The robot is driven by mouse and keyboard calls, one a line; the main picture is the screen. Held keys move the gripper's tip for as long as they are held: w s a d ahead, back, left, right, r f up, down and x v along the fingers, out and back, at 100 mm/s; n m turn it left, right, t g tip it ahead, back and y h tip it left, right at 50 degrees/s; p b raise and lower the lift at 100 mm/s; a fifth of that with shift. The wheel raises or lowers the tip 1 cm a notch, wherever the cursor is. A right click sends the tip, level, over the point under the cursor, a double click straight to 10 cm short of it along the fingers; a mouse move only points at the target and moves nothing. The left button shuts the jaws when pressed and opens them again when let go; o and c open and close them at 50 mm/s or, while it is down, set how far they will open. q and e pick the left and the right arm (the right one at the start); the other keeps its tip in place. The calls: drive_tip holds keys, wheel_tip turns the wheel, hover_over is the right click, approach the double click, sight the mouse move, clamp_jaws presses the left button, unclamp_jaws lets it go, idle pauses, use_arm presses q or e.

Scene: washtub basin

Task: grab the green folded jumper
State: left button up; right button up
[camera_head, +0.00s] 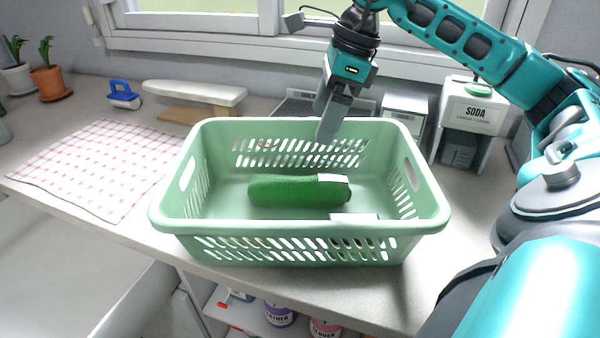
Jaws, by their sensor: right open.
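The green folded jumper (284,191) lies in the bottom of the pale green laundry basket (300,226), with a white patch at its right end. My right gripper (326,136) points down over the back part of the basket. It is above and behind the jumper, apart from it, and holds nothing that I can see. Its fingers are seen nearly edge-on, so the gap between them is hard to make out. My left gripper is not in view.
The basket's slotted walls surround the jumper. A SODA box (472,108) stands at the back right. A red-checked cloth (95,165) lies at left. A small ironing board (195,93), a blue brush (123,96) and potted plants (50,82) stand behind.

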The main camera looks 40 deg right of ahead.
hover_over(302, 170)
drive_tip(key=s+d, duration=0.1)
drive_tip(key=f, duration=0.6)
drive_tip(key=shift+s+f+b, duration=0.2)
drive_tip(key=shift+f+b, duration=0.05)
drive_tip(key=shift+b, duration=0.15)
drive_tip(key=shift+x, duration=2.95)
drive_tip(key=shift+w+d, duration=0.1)
drive_tip(key=c, duration=0.8)
drive_tip(key=shift+r, duration=0.1)
drive_tip(key=shift+c, duration=0.5)
drive_tip(key=shift+r, duration=0.1)
